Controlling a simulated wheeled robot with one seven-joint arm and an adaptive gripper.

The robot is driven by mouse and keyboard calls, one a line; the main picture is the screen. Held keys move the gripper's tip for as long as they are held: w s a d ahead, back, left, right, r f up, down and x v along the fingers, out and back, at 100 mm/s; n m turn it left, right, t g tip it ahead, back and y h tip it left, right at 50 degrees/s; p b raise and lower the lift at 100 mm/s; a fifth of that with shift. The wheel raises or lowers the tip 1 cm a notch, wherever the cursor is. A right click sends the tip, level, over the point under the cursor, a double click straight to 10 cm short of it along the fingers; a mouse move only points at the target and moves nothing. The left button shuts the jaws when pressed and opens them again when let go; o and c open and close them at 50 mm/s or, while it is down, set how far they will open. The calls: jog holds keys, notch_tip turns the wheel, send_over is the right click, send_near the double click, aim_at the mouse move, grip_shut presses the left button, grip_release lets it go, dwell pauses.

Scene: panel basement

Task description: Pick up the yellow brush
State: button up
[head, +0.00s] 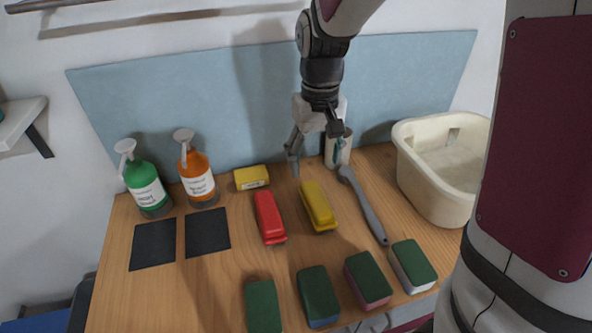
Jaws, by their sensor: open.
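The yellow brush (317,205) lies on the wooden table, between a red brush (269,217) on its left and a grey long-handled brush (363,204) on its right. My gripper (314,164) points downward above the far end of the yellow brush. Its fingers are spread apart and empty. I cannot tell the exact height of the fingertips above the table.
A cream basin (418,182) is at the right. A yellow box (251,178), a green bottle (146,184) and an orange bottle (197,175) stand at the left. Several green-topped sponges (318,296) line the front.

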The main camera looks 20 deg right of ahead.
aim_at(317, 197)
notch_tip(317, 197, down, 8)
jog(key=shift+f, duration=0.15)
jog(key=shift+s+d+f, duration=0.1)
jog(key=shift+d+f, duration=0.1)
jog(key=shift+f, duration=1.1)
jog(key=shift+s+d+f, duration=0.1)
jog(key=shift+d+f, duration=0.1)
jog(key=shift+f, duration=1.1)
jog(key=shift+c, duration=0.6)
jog(key=c, duration=1.4)
jog(key=shift+o, duration=0.2)
notch_tip(317, 197, up, 10)
jog(key=shift+r, duration=0.1)
